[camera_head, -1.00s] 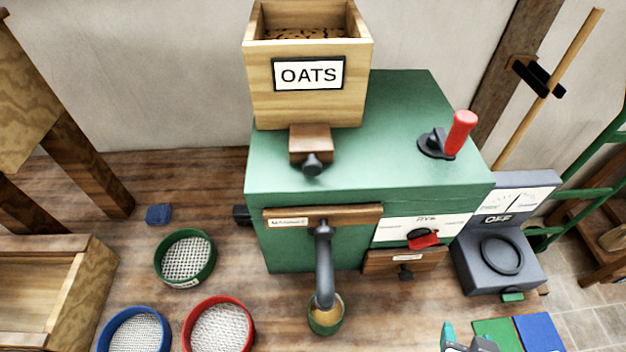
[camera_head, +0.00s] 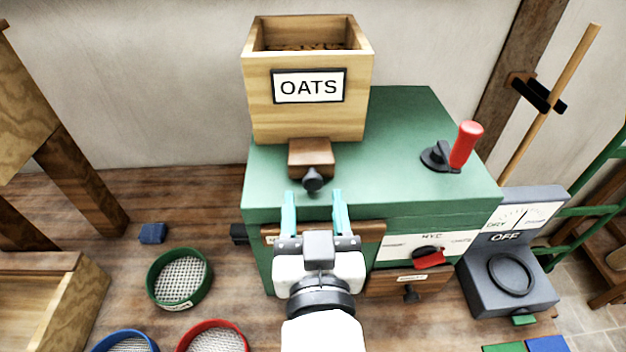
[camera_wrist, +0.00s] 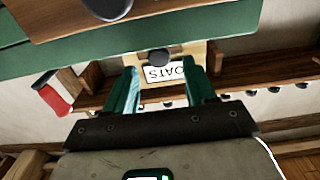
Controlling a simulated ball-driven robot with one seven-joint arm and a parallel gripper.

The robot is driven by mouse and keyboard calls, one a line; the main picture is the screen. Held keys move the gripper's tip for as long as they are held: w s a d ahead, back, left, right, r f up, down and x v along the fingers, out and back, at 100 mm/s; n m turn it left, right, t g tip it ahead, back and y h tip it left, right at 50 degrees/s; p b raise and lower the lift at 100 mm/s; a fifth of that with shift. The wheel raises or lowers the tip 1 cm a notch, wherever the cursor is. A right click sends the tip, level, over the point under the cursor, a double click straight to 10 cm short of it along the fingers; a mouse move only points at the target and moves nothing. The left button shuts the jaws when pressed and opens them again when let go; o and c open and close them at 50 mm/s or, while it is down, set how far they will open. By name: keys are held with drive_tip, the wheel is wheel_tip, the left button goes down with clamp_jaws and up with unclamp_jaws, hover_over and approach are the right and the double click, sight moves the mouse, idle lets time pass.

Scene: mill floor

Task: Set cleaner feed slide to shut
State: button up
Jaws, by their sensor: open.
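The feed slide (camera_head: 310,155) is a brown wooden block with a dark round knob (camera_head: 313,181), sticking out at the foot of the OATS hopper (camera_head: 305,115) on the green cleaner (camera_head: 400,125). My gripper (camera_head: 314,198) is open, its two teal fingers pointing at the knob from the front. In the head view the fingertips appear just short of the knob. In the wrist view the knob (camera_wrist: 158,57) shows upside down between the fingers, with the OATS label behind it. I cannot tell whether the fingers touch it.
A red-handled lever (camera_head: 464,147) stands on the cleaner top at right. A red switch (camera_head: 429,258) and a drawer (camera_head: 408,283) are on the front. A grey meter box (camera_head: 505,265) reading OFF stands at right. Round sieves, one green (camera_head: 180,279), lie on the floor at left.

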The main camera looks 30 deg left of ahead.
sight(312, 184)
drive_tip(key=shift+x, duration=2)
clamp_jaws()
